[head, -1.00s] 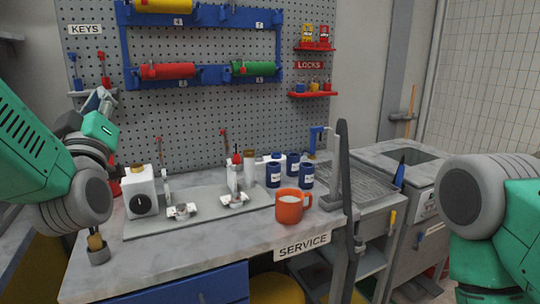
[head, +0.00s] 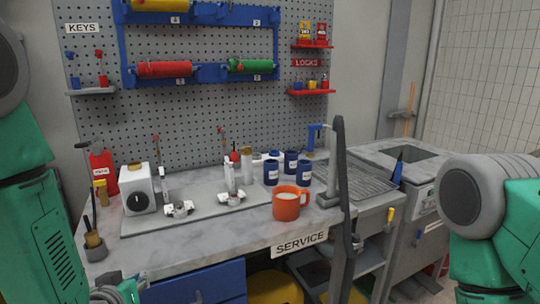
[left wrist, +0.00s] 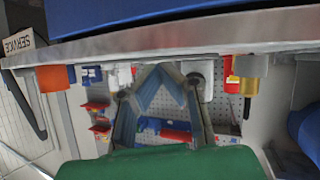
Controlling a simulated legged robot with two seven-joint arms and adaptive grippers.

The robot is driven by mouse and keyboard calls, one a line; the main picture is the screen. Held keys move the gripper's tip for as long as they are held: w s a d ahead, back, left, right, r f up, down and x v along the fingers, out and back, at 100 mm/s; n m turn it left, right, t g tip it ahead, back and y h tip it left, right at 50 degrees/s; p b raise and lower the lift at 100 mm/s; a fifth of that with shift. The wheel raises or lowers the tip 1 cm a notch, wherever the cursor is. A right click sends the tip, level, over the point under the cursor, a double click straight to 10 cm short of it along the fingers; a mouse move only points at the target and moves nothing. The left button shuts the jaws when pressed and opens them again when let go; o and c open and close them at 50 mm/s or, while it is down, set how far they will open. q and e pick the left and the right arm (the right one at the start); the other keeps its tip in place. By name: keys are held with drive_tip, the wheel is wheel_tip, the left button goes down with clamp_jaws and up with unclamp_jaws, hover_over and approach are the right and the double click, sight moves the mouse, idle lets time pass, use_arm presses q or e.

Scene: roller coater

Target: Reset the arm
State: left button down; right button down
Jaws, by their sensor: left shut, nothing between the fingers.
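My left arm (head: 45,235) is folded at the left edge of the head view, with its gripper low in the bottom left corner, in front of the bench. In the left wrist view my left gripper (left wrist: 160,72) has its fingers closed together at the tips, with nothing between them. My right arm (head: 490,215) shows at the right edge of the head view. Its gripper is out of view.
The bench (head: 190,255) holds an orange mug (head: 287,203), a white device (head: 138,190), a red can (head: 103,173) and several blue jars. The pegboard (head: 205,120) stands behind with coloured rollers. A sink (head: 405,163) is at the right.

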use_arm(q)
drive_tip(key=s+f+m+g, duration=0.1)
drive_tip(key=s+f+g, duration=0.5)
drive_tip(key=s+f, duration=0.5)
drive_tip(key=s+f+m+g, duration=0.2)
drive_tip(key=s+f+g, duration=0.4)
drive_tip(key=s+f, duration=0.5)
drive_tip(key=s, duration=0.8)
drive_tip(key=shift+s+a+h, duration=0.2)
drive_tip(key=shift+a+h, duration=0.05)
drive_tip(key=shift+h, duration=0.15)
drive_tip(key=shift+w+a, duration=0.15)
